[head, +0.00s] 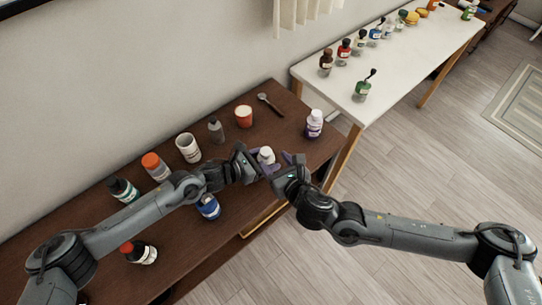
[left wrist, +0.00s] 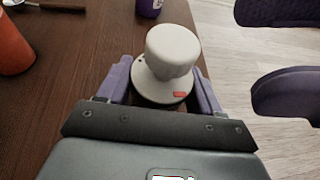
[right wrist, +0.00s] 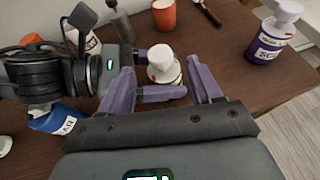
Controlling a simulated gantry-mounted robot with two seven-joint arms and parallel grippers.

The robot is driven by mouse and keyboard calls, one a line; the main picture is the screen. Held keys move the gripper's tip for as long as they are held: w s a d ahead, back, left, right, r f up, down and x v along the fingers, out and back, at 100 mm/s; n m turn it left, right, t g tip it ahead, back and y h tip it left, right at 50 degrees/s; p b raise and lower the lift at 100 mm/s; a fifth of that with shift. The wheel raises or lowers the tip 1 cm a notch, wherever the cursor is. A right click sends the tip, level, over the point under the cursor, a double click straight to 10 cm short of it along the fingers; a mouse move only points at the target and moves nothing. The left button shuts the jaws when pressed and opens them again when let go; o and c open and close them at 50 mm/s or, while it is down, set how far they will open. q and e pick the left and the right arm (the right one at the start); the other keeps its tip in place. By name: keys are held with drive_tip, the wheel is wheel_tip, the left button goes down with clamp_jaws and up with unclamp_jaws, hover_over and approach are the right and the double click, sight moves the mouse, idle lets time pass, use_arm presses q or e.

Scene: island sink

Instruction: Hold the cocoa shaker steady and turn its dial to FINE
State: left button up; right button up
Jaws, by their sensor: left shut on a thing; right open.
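A shaker (head: 267,155) with a white domed top stands at the front edge of the brown table. In the left wrist view its white dial top (left wrist: 172,52) sits on a wider grey-white collar with a small red mark. Its lower body is mostly hidden, so I cannot read a label. My left gripper (head: 258,166) is shut on the shaker, with a purple finger on each side below the dial. My right gripper (head: 283,165) is open and close to it. In the right wrist view the shaker (right wrist: 164,64) shows beyond the gap between the right fingers (right wrist: 170,92).
A purple bottle with a white top (head: 314,123) stands to the right on the brown table (head: 290,98). A blue jar (head: 208,207) is near my left arm.

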drive_tip(key=shift+v, duration=1.35)
use_arm(q)
drive_tip(key=o, duration=1.2)
use_arm(e)
drive_tip(key=shift+w, duration=0.1)
